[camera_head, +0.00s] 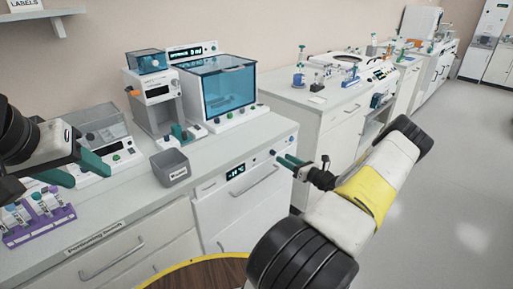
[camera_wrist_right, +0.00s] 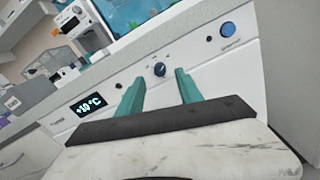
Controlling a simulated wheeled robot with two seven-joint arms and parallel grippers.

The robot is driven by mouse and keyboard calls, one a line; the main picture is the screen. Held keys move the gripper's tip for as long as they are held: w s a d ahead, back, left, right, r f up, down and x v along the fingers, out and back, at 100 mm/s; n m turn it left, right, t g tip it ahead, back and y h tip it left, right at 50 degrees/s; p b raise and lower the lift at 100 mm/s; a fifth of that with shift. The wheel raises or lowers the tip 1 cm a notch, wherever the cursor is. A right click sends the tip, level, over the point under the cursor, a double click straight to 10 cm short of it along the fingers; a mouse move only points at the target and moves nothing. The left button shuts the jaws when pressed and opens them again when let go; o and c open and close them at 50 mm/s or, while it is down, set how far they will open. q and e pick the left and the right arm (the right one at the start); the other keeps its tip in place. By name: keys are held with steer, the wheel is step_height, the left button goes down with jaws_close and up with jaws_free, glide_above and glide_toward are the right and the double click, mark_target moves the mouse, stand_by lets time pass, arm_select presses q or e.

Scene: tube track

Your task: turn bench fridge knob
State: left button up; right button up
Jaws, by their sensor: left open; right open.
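The bench fridge (camera_head: 245,192) is a white front under the counter with a dark display (camera_head: 236,172) and a handle. In the right wrist view its small dark knob (camera_wrist_right: 160,69) sits on the white panel between the display (camera_wrist_right: 89,104) and a blue button (camera_wrist_right: 228,29). My right gripper (camera_head: 283,160) is open at the panel. In the wrist view its teal fingertips (camera_wrist_right: 159,77) stand either side of the knob's line; whether they touch the panel is unclear. My left gripper (camera_head: 75,168) is open over the left counter.
A grey bin (camera_head: 171,167) and a blue-windowed machine (camera_head: 218,91) stand on the counter above the fridge. A purple tube rack (camera_head: 38,218) is below my left gripper. A round wooden top (camera_head: 203,275) is at the front. The floor at right is clear.

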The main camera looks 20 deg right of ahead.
mark_target(275, 153)
steer(key=x, duration=0.5)
jaws_close()
